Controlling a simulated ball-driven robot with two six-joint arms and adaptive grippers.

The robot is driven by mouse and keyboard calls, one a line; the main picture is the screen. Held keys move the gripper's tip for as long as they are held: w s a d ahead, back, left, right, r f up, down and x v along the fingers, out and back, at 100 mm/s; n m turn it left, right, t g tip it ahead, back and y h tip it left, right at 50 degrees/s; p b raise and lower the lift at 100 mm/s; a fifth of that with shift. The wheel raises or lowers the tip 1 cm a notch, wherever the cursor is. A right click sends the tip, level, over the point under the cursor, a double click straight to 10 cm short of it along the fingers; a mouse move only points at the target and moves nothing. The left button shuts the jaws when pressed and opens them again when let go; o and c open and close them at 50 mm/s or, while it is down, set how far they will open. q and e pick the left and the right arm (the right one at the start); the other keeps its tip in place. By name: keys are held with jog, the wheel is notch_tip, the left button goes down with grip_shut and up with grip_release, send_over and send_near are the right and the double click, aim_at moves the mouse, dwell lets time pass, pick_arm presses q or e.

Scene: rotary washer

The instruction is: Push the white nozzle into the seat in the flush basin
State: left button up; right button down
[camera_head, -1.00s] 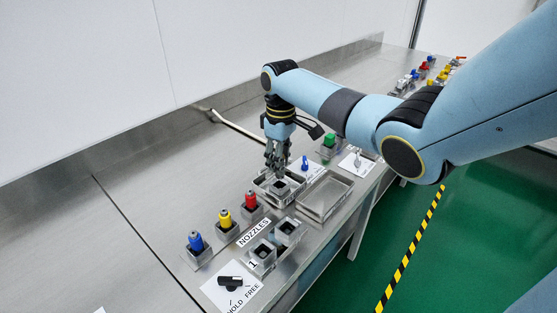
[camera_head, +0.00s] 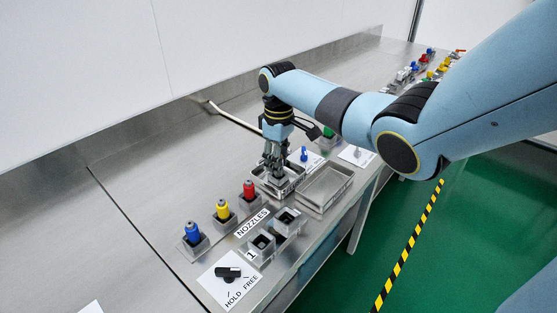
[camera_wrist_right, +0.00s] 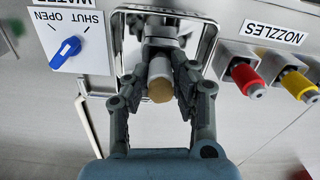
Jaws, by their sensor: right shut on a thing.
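My right gripper (camera_head: 274,170) points down over the flush basin (camera_head: 299,179). In the right wrist view the gripper (camera_wrist_right: 160,75) is shut on the white nozzle (camera_wrist_right: 159,70), which has a tan end facing the camera. The nozzle's far end meets or sits just above the grey seat (camera_wrist_right: 160,27) inside the basin's metal rim (camera_wrist_right: 209,42). I cannot tell how deep it sits. The fingers hide most of the nozzle in the head view. My left gripper is in neither view.
Blue (camera_head: 193,233), yellow (camera_head: 223,210) and red (camera_head: 249,190) nozzles stand in holders near the NOZZLES label. An empty tray (camera_head: 326,188) lies right of the basin. A blue valve knob (camera_wrist_right: 66,47) is close beside it. A black HOLD/FREE knob (camera_head: 229,273) is in front.

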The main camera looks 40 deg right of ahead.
jog(key=shift+f, duration=0.4)
jog(key=c, duration=1)
grip_release()
